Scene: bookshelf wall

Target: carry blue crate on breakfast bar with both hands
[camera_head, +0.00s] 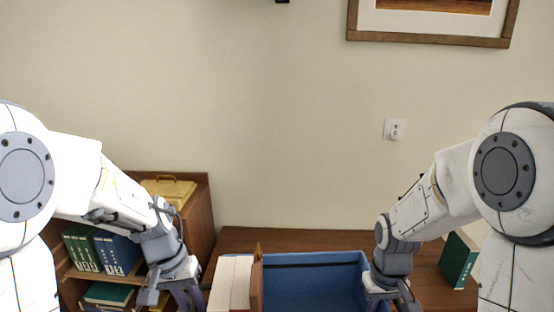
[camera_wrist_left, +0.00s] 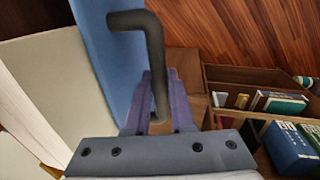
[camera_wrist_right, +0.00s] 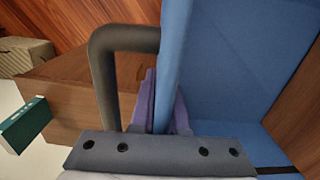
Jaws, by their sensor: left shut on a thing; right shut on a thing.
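The blue crate (camera_head: 315,284) is at the bottom middle of the head view, cut off by the lower edge. Thick books with pale pages (camera_head: 233,280) stand in its left part. My left gripper (camera_head: 180,296) is at its left end, and in the left wrist view its fingers (camera_wrist_left: 160,105) close on a dark grey handle (camera_wrist_left: 153,50) beside the blue wall. My right gripper (camera_head: 390,298) is at the right end. In the right wrist view its fingers (camera_wrist_right: 163,105) close at the blue wall beside the other dark handle (camera_wrist_right: 104,75). The crate's underside is hidden.
A brown wooden surface (camera_head: 275,240) lies behind the crate against the wall. A green book (camera_head: 459,260) stands at its right. A wooden bookshelf (camera_head: 197,215) with green and blue binders (camera_head: 115,252) stands at left. A framed picture (camera_head: 435,42) hangs above.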

